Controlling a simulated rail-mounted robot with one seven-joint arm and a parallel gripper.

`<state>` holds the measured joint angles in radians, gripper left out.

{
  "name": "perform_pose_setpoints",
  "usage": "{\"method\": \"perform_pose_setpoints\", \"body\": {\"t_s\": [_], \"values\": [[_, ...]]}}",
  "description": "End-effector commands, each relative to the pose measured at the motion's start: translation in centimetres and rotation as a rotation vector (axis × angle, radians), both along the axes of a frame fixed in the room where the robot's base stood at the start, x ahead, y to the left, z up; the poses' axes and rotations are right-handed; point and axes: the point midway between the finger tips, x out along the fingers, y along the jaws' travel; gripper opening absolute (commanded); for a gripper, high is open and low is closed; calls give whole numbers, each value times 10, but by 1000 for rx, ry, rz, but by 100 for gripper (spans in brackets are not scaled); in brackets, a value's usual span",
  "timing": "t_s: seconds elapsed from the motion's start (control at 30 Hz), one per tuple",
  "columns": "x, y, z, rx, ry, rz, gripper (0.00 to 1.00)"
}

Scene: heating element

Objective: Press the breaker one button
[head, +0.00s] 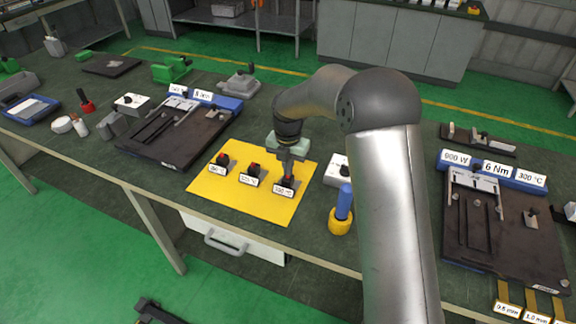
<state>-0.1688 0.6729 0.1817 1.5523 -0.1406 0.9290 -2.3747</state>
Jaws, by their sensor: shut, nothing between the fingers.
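My gripper (288,172) is shut and points down at the right-hand red-and-black labelled block on the yellow mat (240,203). Its tips look very close to that block; I cannot tell whether they touch it. A white box (337,171) with a dark button-like part stands just right of the mat, partly hidden by my arm. A similar white box (131,104) with a dark top part stands at the left. No readable label shows which one is breaker one.
A yellow-based blue-handled tool (342,211) stands right of the mat, close to my arm. Dark fixture plates lie at left (168,150) and right (500,240), with blue label bars. Bare green bench top lies in front of the left plate.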

Motion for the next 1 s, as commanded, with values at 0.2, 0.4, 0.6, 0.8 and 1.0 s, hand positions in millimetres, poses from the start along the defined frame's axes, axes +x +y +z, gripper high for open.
{"method": "perform_pose_setpoints", "body": {"t_s": [0.2, 0.4, 0.6, 0.8, 1.0], "values": [[0, -1, -9, -1, 1, 0, 0], [0, -1, -23, -1, 3, -1, 0], [-2, -1, -25, -3, 9, 0, 0], [-2, -1, -10, -3, 8, 1, 0], [-1, 0, 34, 2, -7, 1, 0]]}}
